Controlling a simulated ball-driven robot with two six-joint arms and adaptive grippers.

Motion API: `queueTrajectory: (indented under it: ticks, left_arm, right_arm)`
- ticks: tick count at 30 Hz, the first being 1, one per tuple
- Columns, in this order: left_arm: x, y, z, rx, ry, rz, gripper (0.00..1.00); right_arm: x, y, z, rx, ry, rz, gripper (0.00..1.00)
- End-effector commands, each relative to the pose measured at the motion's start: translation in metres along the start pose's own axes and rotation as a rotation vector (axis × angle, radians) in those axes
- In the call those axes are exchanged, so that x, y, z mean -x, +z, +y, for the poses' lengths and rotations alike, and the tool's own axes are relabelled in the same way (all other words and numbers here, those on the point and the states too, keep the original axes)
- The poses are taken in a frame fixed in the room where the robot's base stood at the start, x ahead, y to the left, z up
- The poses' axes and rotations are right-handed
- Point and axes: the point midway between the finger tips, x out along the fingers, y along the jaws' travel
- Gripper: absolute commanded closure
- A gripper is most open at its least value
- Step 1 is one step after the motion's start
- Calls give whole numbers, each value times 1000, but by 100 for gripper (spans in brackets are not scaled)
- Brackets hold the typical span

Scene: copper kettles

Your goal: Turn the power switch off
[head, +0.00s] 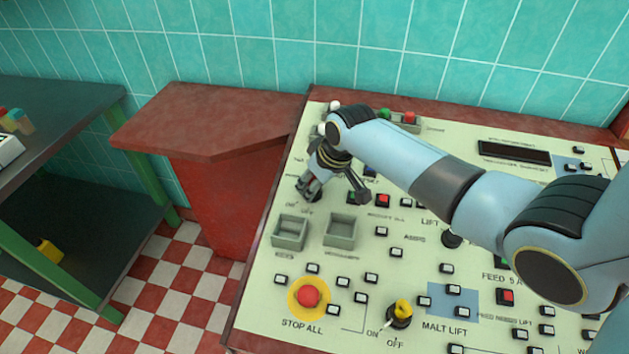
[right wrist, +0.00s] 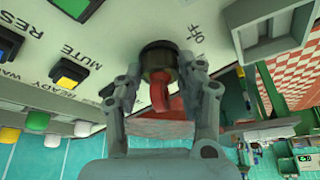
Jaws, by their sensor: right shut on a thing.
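The power switch (right wrist: 160,92) is a rotary switch with a dark round base and a red handle, seen in the right wrist view. An "OFF" label is printed on the panel near its base, and the red handle points away from that label. My right gripper (right wrist: 162,100) has its two grey fingers on either side of the handle and is shut on it. In the head view my right gripper (head: 334,192) is over the upper left of the cream control panel (head: 262,317), by small ON and OFF labels, and mostly hides the switch. My left gripper is not in view.
Beside the gripper are square buttons, including a red one (head: 383,200), and two grey recessed boxes (head: 290,232). Toward the front are a red STOP ALL button (head: 309,296) and a yellow-handled switch (head: 400,312). A red counter (head: 215,120) adjoins the panel's left side.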

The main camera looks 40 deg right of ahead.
Motion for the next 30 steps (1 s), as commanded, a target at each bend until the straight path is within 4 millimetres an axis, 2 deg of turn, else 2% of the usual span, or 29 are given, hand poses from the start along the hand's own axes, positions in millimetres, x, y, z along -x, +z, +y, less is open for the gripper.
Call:
queueTrajectory:
  ticks: [15, 30]
  left_arm:
    - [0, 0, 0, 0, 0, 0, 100]
    - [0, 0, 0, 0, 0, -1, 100]
  right_arm:
    - [0, -1, 2, 204, -85, 1, 94]
    - [0, -1, 2, 277, -114, 1, 94]
